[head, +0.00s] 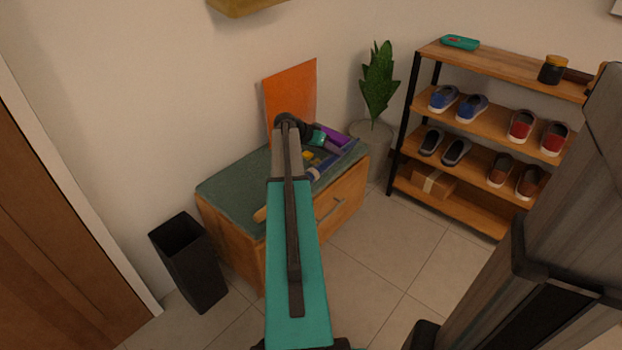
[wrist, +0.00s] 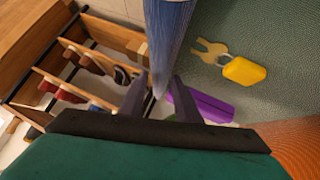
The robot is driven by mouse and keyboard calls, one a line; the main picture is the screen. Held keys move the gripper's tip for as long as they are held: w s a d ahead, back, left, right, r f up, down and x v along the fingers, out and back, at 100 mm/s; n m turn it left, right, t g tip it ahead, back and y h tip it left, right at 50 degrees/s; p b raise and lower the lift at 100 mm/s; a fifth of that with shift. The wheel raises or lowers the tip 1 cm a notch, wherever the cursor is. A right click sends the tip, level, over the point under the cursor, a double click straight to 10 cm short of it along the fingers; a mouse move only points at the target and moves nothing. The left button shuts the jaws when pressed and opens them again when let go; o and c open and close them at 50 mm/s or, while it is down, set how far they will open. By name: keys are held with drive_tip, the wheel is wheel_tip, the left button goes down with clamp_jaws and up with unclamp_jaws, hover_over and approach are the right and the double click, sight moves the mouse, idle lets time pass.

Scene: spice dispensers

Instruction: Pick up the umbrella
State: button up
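The blue folded umbrella (wrist: 168,38) runs down from the top edge in the wrist view and narrows to a tip between my fingers. In the head view a blue length (head: 322,168), which looks like the umbrella, lies near the front edge of the cabinet top. My gripper (wrist: 160,77) appears open, its two dark fingers on either side of the umbrella's lower part. I cannot tell whether they touch it. In the head view my gripper (head: 322,138) is over the cabinet top, partly hidden by my arm.
The cabinet (head: 225,185) also holds a purple object (wrist: 208,106), a yellow-tagged key (wrist: 245,71) and an upright orange panel (head: 290,90). A plant (head: 378,80) and shoe rack (head: 480,112) stand right. A dark bin (head: 190,265) stands left. Floor in front is clear.

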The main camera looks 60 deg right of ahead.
drive_tip(key=shift+x, duration=1.15)
clamp_jaws()
